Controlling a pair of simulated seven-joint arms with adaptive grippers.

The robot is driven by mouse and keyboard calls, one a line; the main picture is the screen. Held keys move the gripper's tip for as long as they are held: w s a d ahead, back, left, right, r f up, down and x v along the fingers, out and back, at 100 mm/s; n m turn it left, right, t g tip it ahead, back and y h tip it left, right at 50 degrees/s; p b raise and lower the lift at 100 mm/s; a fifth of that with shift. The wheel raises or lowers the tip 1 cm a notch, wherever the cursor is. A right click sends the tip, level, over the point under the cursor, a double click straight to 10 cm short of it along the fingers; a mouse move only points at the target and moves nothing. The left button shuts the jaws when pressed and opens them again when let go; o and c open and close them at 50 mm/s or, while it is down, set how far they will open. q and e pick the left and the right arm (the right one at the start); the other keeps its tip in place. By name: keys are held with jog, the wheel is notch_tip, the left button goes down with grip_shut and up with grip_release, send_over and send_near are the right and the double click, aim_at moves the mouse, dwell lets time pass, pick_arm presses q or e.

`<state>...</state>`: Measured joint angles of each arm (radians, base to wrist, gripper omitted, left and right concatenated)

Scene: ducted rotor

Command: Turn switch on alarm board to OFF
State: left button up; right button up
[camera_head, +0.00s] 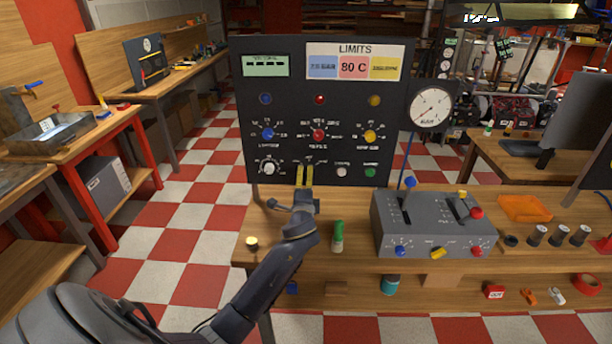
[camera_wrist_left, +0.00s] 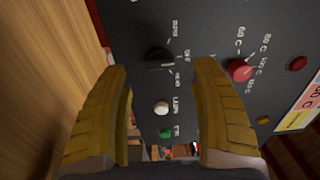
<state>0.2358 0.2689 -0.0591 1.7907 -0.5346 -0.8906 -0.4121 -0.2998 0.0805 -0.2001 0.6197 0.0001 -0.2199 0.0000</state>
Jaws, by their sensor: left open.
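The dark alarm board (camera_head: 235,130) stands upright on the wooden bench. In the left wrist view, a black rotary switch (camera_wrist_left: 158,58) sits on the board with small white labels around it, one reading OFF. My left gripper (camera_head: 305,175) has its yellow fingers in front of the board's lower middle and hides most of this switch in the head view. In the left wrist view, the open fingers of my left gripper (camera_wrist_left: 160,70) lie either side of the switch, with a gap between them and nothing held. My right gripper is not in view.
On the board, a red knob (camera_head: 319,135) is above the switch, a white button (camera_head: 342,171) and green button (camera_head: 370,172) to its right, and a white dial (camera_head: 268,168) to its left. A grey control box (camera_head: 425,225) and a green-capped bottle (camera_head: 338,238) stand in front.

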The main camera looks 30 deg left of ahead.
pick_arm(q)
jog(key=shift+v, duration=2.8)
jog(key=s+d+f+n+g+h, duration=0.1)
jog(key=s+d+f+n+g, duration=0.15)
jog(key=s+f, duration=0.65)
jog(key=s+d+f+n+g+h, duration=0.1)
jog(key=s+d+f+g+h, duration=0.2)
jog(key=s, duration=1.2)
jog(key=s+d+f+n+g, duration=0.1)
jog(key=s+d+f+g, duration=0.25)
jog(key=s+f, duration=0.6)
jog(key=s+d+f+g+h, duration=0.1)
jog(key=s+d+f, duration=0.1)
jog(key=f, duration=0.8)
jog(key=s+d+f+g+h, duration=0.1)
jog(key=s+d+f, duration=0.1)
jog(key=f, duration=0.8)
jog(key=s+d+f+h, duration=0.2)
jog(key=d+f, duration=0.1)
jog(key=f, duration=0.7)
jog(key=s+f+n+g+h, duration=0.1)
jog(key=s+f+n+g, duration=0.2)
jog(key=s+f, duration=1.5)
jog(key=s, duration=0.2)
jog(key=shift+s+a+f+n, duration=0.3)
jog(key=shift+n, duration=0.05)
